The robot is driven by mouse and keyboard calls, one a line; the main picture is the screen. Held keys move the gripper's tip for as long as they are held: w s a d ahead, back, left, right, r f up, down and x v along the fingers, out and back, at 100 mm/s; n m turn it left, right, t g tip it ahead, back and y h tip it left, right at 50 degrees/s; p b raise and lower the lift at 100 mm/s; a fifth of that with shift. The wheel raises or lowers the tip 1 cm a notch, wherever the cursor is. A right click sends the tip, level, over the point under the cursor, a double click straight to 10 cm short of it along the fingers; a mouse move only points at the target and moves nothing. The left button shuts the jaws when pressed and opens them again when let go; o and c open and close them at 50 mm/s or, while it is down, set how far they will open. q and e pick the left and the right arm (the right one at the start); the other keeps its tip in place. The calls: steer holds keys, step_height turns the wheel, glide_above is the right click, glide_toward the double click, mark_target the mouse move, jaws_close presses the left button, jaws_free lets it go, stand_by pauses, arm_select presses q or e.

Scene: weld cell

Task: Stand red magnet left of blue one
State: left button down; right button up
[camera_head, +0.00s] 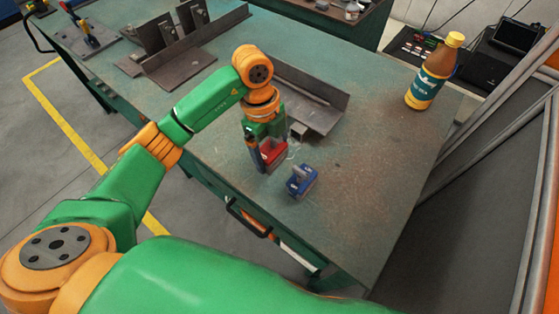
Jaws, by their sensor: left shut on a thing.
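The red magnet (272,150) is between the fingers of my left gripper (266,161), which points down and is shut on it. It is just left of and slightly behind the blue magnet; a small gap shows between them. I cannot tell whether the red magnet touches the table. The blue magnet (302,183) stands on the green table (366,185) near its front edge, with a light grey part on top. My right gripper is not in view.
An angled steel piece (318,108) lies right behind my left gripper. Steel plates and a channel (185,55) lie farther back left. A bottle (434,75) stands at the right edge. The table right of the blue magnet is clear.

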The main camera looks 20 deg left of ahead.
mark_target(279, 162)
arm_select(q)
steer(key=f, duration=0.1)
steer(key=d+f, duration=0.1)
steer(key=f+p, duration=0.1)
steer(key=f, duration=0.1)
steer(key=shift+w+d+f, duration=0.1)
steer(key=shift+w+d, duration=0.1)
steer(key=shift+w, duration=0.05)
steer(key=shift+f, duration=0.4)
jaws_free()
steer(key=shift+f, duration=0.1)
steer(key=r, duration=0.4)
steer(key=a+r, duration=0.1)
steer(key=r, duration=0.7)
steer(key=shift+w+a+r, duration=0.1)
steer(key=shift+w+a, duration=0.2)
steer(key=shift+a, duration=0.05)
steer(key=shift+b, duration=0.3)
